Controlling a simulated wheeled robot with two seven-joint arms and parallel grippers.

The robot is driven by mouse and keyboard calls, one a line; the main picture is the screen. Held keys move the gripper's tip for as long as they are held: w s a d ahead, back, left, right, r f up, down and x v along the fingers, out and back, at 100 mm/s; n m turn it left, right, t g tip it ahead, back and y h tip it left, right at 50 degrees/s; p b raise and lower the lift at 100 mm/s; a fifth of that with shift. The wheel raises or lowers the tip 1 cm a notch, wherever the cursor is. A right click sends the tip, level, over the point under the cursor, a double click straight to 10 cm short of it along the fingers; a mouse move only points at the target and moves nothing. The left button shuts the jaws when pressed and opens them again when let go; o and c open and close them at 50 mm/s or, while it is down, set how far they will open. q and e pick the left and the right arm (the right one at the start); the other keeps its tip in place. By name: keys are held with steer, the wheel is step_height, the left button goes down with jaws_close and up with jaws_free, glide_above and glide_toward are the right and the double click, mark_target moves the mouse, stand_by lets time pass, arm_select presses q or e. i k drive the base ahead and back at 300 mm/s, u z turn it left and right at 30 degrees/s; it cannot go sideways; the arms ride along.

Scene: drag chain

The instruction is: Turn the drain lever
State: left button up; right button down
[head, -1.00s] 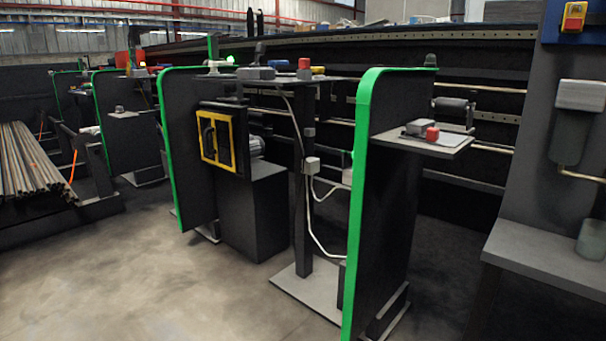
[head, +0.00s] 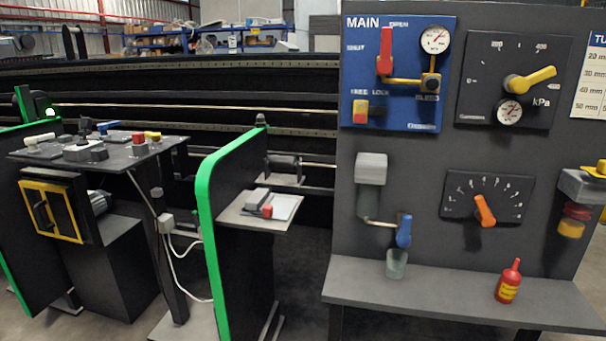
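A blue lever (head: 404,231) hangs at the end of a thin pipe under a grey filter housing (head: 371,185) on the dark panel; it looks like the drain lever. It points roughly up and down. A clear cup (head: 397,263) is just below it, at the back of the grey shelf (head: 450,294). Neither of my grippers shows in the head view.
The panel also holds a blue MAIN board (head: 391,110) with a red lever, a yellow-handled dial (head: 530,80) and an orange-handled dial (head: 484,210). A red bottle (head: 509,282) stands on the shelf. A green-edged partition (head: 212,200) stands left of it.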

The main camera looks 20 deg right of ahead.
mark_target(403, 240)
steer(key=z, duration=1.15)
